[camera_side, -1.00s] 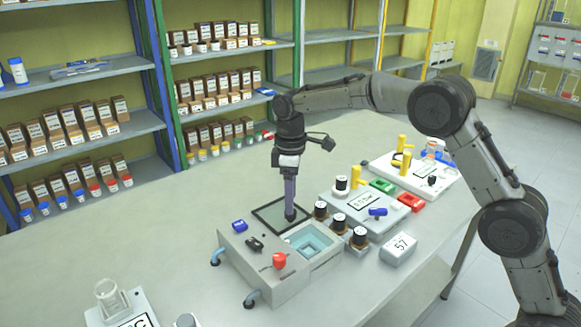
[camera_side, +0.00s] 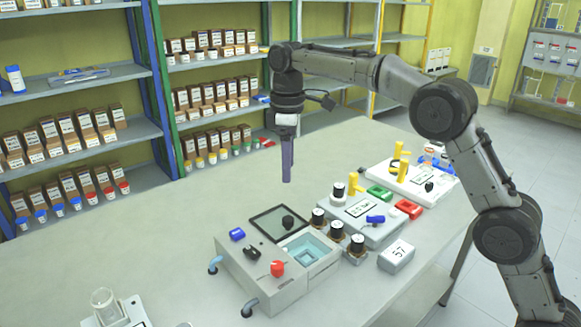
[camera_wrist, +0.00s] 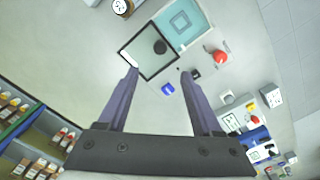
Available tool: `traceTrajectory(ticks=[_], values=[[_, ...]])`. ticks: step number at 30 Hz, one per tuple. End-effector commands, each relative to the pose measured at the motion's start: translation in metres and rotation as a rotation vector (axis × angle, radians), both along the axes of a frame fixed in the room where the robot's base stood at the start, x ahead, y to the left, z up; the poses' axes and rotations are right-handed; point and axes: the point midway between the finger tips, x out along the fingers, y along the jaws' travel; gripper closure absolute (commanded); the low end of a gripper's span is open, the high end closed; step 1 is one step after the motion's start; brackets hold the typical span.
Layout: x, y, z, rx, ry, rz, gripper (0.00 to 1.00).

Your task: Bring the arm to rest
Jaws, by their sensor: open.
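My gripper (camera_side: 287,180) hangs pointing down above the table, clear of everything on it. In the wrist view my gripper (camera_wrist: 158,76) shows two purple fingers spread apart with nothing between them. Below it lies a dark-framed square plate (camera_side: 268,216) with a black knob (camera_side: 288,223) on it. The plate (camera_wrist: 131,48) and its knob (camera_wrist: 160,47) also show beyond the fingertips in the wrist view. The plate lies on the table behind a grey bath unit (camera_side: 262,277) with a square blue basin (camera_side: 308,251).
Several black-capped vials (camera_side: 337,229) stand right of the bath beside a grey device (camera_side: 364,217). A white box marked 57 (camera_side: 396,256) sits at the table's right. Shelves of bottles (camera_side: 215,100) stand behind.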

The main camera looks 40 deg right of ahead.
Motion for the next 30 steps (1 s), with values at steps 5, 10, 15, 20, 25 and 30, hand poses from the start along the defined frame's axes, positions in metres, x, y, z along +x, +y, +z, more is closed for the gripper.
traceTrajectory(ticks=[5, 10, 15, 20, 25, 30], values=[[-0.009, -0.008, 0.040, 0.009, -0.073, -0.013, 0.33], [-0.058, -0.024, 0.096, 0.018, -0.148, -0.035, 0.33], [-0.119, -0.039, 0.127, 0.027, -0.216, -0.093, 0.33], [-0.178, -0.051, 0.136, 0.041, -0.283, -0.173, 0.33], [-0.240, -0.060, 0.124, 0.062, -0.349, -0.277, 0.33], [-0.299, -0.066, 0.089, 0.092, -0.409, -0.404, 0.33]])
